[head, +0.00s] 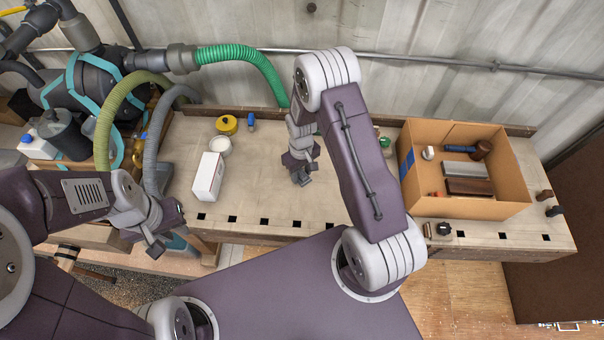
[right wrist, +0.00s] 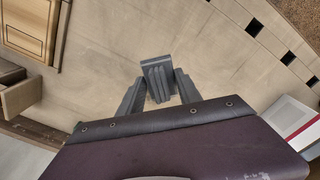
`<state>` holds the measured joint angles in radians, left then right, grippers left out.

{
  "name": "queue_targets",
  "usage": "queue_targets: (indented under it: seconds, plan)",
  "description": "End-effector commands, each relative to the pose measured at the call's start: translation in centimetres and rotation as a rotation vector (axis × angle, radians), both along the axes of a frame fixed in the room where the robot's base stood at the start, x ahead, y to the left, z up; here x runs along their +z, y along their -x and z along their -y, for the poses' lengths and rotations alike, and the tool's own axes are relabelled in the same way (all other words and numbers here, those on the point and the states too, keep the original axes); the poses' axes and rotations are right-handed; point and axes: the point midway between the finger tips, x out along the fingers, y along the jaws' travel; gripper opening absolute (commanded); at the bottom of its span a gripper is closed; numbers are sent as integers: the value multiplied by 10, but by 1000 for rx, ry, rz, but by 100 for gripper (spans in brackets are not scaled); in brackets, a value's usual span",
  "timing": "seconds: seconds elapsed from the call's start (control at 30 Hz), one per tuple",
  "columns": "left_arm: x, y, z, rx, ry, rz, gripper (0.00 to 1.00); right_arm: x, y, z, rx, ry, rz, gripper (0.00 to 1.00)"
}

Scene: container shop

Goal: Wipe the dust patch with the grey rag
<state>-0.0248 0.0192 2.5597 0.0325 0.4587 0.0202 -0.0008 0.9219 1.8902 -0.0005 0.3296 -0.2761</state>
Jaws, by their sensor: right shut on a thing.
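The grey rag (right wrist: 157,78) is a small folded bundle between the fingers of my right gripper (right wrist: 160,92) in the right wrist view. In the head view, my right gripper (head: 300,175) is shut on it, low over the middle of the workbench (head: 255,190). I cannot tell whether the rag touches the top. I cannot make out a clear dust patch; only faint pale streaks show on the bench in the right wrist view. My left gripper (head: 169,230) is empty, with its fingers apart, at the bench's front left edge.
A white carton (head: 207,177), a white tub (head: 220,145) and a yellow tin (head: 227,124) stand on the left of the bench. An open cardboard box (head: 470,208) with tools stands on the right. Green and grey hoses hang at the left. Square holes line the front edge.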

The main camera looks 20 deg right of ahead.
Motion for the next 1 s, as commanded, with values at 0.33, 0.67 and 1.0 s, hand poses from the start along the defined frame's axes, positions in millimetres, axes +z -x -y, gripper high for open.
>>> queue_targets:
  seconds: [0.33, 0.67, 1.0]
  plan:
    - [23, 0, 0, 0, 0, 0, 25, 28, -2, -2, 0, 0, 0, 0]
    - [22, 0, 0, 0, 0, 0, 25, 27, -2, -2, -1, 0, 0, 0]
    - [22, 0, 0, 0, 0, 0, 25, 27, -2, -2, -1, 0, 0, 0]
